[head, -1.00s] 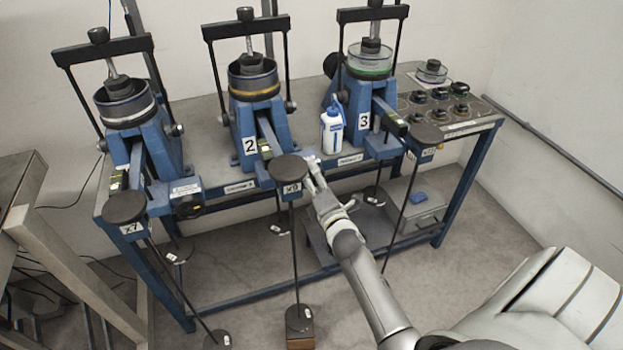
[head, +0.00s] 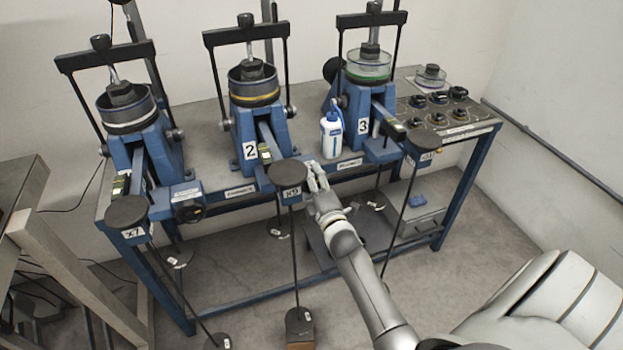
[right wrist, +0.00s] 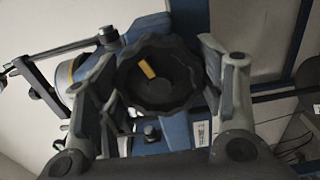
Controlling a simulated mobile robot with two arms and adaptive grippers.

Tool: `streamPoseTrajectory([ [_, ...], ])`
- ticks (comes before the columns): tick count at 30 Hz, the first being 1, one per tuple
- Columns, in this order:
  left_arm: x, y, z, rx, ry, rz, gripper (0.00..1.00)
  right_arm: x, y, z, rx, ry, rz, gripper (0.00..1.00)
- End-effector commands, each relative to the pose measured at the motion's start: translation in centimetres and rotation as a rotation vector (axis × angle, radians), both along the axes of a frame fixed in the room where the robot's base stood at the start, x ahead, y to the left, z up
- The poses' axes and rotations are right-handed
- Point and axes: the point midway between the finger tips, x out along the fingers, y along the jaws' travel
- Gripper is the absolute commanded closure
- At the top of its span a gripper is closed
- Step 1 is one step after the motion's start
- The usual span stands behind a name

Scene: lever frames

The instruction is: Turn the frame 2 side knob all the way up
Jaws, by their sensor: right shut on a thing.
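Frame 2 (head: 246,122) is the blue lever frame in the middle of the bench, marked with a "2" plate. Its side knob (right wrist: 160,85) is a black scalloped disc with a yellow mark near the top, seen face-on in the right wrist view. My right gripper (right wrist: 160,88) has a finger on either side of the knob and is shut on it. In the head view my right gripper (head: 315,176) is beside the round black weight hanger of frame 2 (head: 288,172); the knob cannot be made out there. My left gripper is not in view.
Frame 1 (head: 140,145) stands left and frame 3 (head: 368,115) right of frame 2. A white bottle (head: 331,138) stands between frames 2 and 3. Hanger rods hang in front of the bench. A panel of black knobs (head: 438,112) lies at the right end.

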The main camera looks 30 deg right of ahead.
Motion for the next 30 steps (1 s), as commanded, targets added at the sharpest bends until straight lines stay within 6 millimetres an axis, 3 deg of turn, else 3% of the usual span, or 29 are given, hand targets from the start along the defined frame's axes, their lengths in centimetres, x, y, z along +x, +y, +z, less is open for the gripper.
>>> streamPoseTrajectory([
  [2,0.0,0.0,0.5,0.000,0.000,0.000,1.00,0.1,-0.1,0.4,0.108,-0.029,-0.002,0.80],
  [3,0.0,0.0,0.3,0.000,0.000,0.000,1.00,0.1,-0.1,0.3,0.110,-0.030,-0.001,0.34],
  [6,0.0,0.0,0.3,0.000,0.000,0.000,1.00,0.1,-0.1,0.2,0.105,-0.029,-0.001,0.21],
  [17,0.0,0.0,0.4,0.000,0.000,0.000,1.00,-0.1,0.0,0.2,0.102,-0.026,-0.001,0.20],
  [30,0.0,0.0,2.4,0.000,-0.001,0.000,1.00,-4.9,1.2,0.2,0.102,-0.024,-0.001,0.20],
])
